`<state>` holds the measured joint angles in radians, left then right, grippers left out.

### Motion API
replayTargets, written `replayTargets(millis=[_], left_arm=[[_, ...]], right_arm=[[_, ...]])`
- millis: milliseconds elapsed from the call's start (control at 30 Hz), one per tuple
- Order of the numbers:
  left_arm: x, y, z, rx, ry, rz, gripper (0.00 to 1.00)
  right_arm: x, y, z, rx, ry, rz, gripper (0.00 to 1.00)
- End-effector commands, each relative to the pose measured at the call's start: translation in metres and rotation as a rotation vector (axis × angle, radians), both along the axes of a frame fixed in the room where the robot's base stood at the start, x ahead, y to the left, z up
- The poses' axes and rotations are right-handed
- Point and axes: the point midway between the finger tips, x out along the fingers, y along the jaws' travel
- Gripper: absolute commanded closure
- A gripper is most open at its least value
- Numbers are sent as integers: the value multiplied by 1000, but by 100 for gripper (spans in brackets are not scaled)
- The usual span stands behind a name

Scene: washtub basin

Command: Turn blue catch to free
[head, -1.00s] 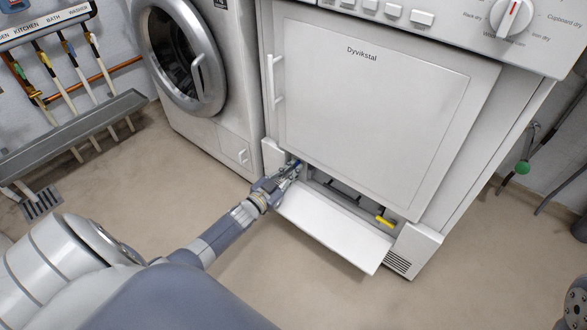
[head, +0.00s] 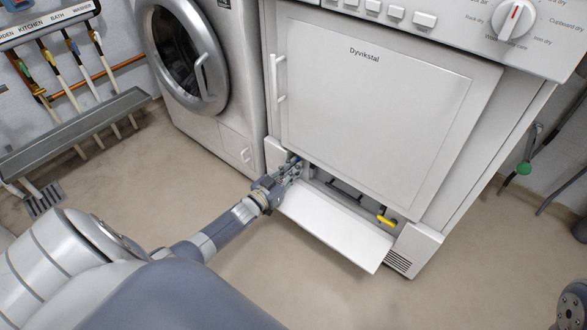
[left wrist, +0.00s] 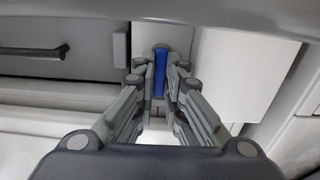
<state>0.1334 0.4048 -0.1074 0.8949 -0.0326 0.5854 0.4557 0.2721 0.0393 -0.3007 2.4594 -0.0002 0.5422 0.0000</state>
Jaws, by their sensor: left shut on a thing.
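The dryer's lower flap (head: 335,228) hangs open, showing a low opening with a yellow catch (head: 386,219) at its right end. The blue catch (head: 293,160) is at the left end, mostly hidden by my left gripper (head: 291,168). In the left wrist view the blue catch (left wrist: 158,72) shows as an upright blue bar between the fingertips. My left gripper (left wrist: 159,78) is shut on it.
The dryer door (head: 370,115) is closed above the opening. A washing machine (head: 205,80) stands close on the left. The floor in front is clear.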

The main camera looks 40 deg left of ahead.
Motion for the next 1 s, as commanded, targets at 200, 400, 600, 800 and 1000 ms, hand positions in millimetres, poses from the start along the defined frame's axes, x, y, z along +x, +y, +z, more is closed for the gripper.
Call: replayTargets(millis=[200,400,600,800,1000], left_arm=[[-1,1,-1,-2,2,2,70],[0,1,0,-1,1,3,70],[-10,2,-1,0,2,3,70],[-37,3,-2,-2,5,2,70],[-63,4,-2,-1,4,0,70]], right_arm=[[1,0,0,-1,3,0,70],[-1,0,2,-3,-7,-2,70],[-2,0,2,-2,-9,-2,70],[-1,0,2,-2,-7,-2,70],[-1,0,2,-1,-7,-1,70]])
